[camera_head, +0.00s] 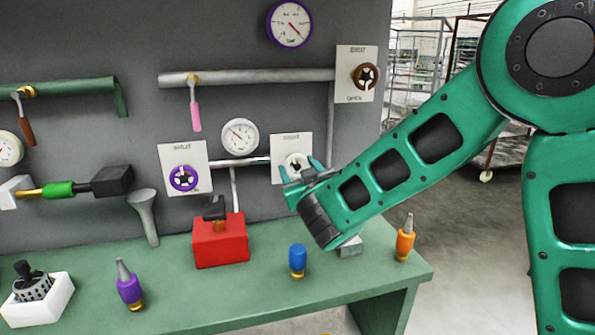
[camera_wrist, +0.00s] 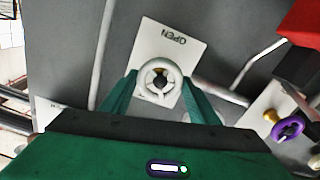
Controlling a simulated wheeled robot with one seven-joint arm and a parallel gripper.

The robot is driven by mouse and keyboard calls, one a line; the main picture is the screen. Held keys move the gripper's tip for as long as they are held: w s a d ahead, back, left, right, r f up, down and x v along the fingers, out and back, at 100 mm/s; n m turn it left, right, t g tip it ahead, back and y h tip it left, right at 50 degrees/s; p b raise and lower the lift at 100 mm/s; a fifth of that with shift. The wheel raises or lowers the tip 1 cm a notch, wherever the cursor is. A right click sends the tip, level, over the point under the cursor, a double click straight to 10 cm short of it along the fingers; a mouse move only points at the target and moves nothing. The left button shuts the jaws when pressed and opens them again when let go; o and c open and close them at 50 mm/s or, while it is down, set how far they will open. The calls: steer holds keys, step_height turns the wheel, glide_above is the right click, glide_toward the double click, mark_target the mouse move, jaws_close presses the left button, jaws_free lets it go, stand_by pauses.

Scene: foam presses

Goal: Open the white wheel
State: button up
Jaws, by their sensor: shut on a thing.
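The white wheel (camera_head: 297,161) is a small ring handle on a white plate (camera_head: 279,145) on the grey panel. In the wrist view the white wheel (camera_wrist: 160,65) sits between my two green fingers, and the plate (camera_wrist: 188,52) reads OPEN upside down. My gripper (camera_head: 301,168) is shut on the wheel's rim, one finger on each side; it fills the lower wrist view too (camera_wrist: 159,84). In the head view my gripper hides part of the wheel and the lower plate, so the wheel's turn angle cannot be told.
A purple wheel (camera_head: 183,179) is left of the white one, and a brown wheel (camera_head: 364,76) is up right. A red box (camera_head: 221,243), a blue bottle (camera_head: 297,260) and an orange bottle (camera_head: 405,240) stand on the green bench (camera_head: 345,290).

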steer(key=n, duration=0.6)
steer(key=shift+d+f, duration=0.1)
steer(key=shift+f, duration=0.05)
steer(key=n, duration=0.6)
steer(key=shift+f+n, duration=0.1)
steer(key=shift+n, duration=0.2)
steer(key=o, duration=1.1)
steer(key=shift+c, duration=0.2)
steer(key=shift+s, duration=0.6)
steer(key=v, duration=0.9)
steer(key=shift+s+d, duration=0.15)
steer(key=shift+s, duration=0.1)
